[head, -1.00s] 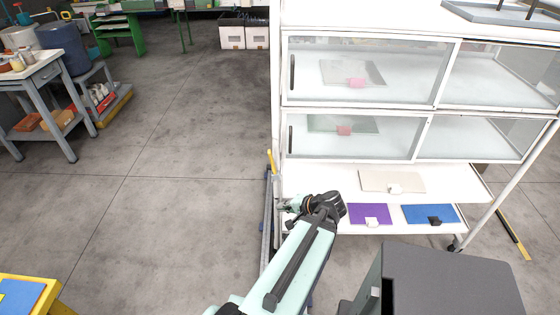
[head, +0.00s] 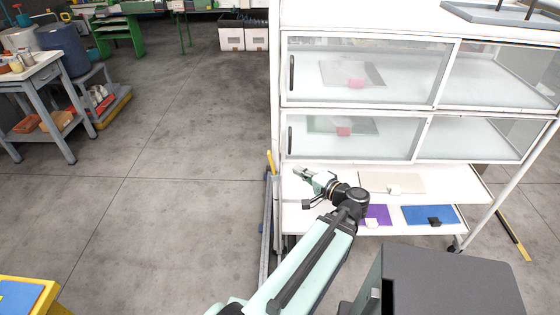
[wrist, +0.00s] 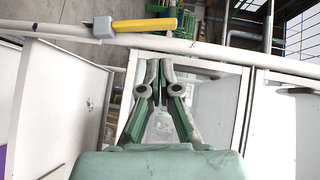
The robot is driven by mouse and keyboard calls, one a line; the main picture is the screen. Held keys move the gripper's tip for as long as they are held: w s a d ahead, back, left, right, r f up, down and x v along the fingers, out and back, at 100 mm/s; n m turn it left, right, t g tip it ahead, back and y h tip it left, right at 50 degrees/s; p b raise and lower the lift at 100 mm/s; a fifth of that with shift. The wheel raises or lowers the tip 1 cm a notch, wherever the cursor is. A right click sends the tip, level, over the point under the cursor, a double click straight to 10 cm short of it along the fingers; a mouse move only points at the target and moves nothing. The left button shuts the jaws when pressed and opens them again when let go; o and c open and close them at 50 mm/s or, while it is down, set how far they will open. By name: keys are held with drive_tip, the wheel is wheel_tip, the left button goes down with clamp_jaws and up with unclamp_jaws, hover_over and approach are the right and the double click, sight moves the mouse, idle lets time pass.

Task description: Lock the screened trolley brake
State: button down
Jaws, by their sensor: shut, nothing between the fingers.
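The white trolley (head: 277,80) stands at the right of the head view. A yellow-handled lever (head: 270,162) shows at its left side, just outside the left post. In the wrist view the yellow handle (wrist: 145,25) sits in a grey block on a white bar, above and left of my fingertips. My gripper (head: 300,172) is over the left part of the trolley's lower shelves, a little right of the lever and apart from it. Its fingertips (wrist: 160,62) are together and empty. Whether this lever is the brake I cannot tell.
Sliding glass panels (head: 365,70) front the upper trolley levels. Lower shelves hold a beige panel (head: 385,181), a purple panel (head: 379,213) and a blue panel (head: 420,214). A dark grey cabinet (head: 455,280) stands at front right. The floor (head: 180,150) left of the trolley is clear.

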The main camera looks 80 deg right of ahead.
sight(272, 156)
drive_tip(key=p+x, duration=0.1)
drive_tip(key=x, duration=0.9)
drive_tip(key=shift+f, duration=0.1)
idle(0.4)
